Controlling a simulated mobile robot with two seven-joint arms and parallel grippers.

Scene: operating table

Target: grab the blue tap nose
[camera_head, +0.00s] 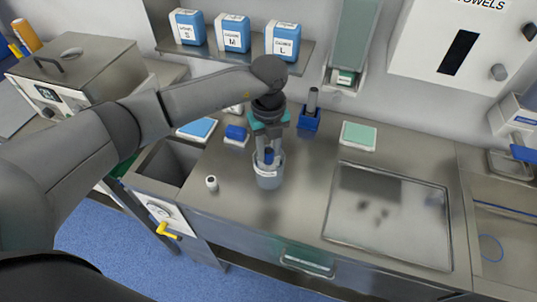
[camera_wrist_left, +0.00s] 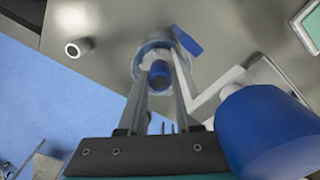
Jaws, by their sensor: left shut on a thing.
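A small blue cylindrical piece, seemingly the blue tap nose (camera_head: 268,156), stands upright at the mouth of a pale grey cup-like container (camera_head: 268,179) on the steel counter. My left gripper (camera_head: 269,150) points straight down over it, shut on this piece. In the left wrist view the blue piece (camera_wrist_left: 160,75) sits between the two fingertips (camera_wrist_left: 160,85), with the container's round rim (camera_wrist_left: 139,62) around it. The lower part of the piece is hidden inside the container. I cannot tell whether it touches the container. My right gripper is not in view.
A small white cylinder (camera_head: 211,184) stands left of the container. Behind are a blue item on a white base (camera_head: 236,133), a blue holder (camera_head: 308,120) and a green-topped box (camera_head: 359,136). A sink basin (camera_head: 165,160) lies left. Clear counter lies right of the container.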

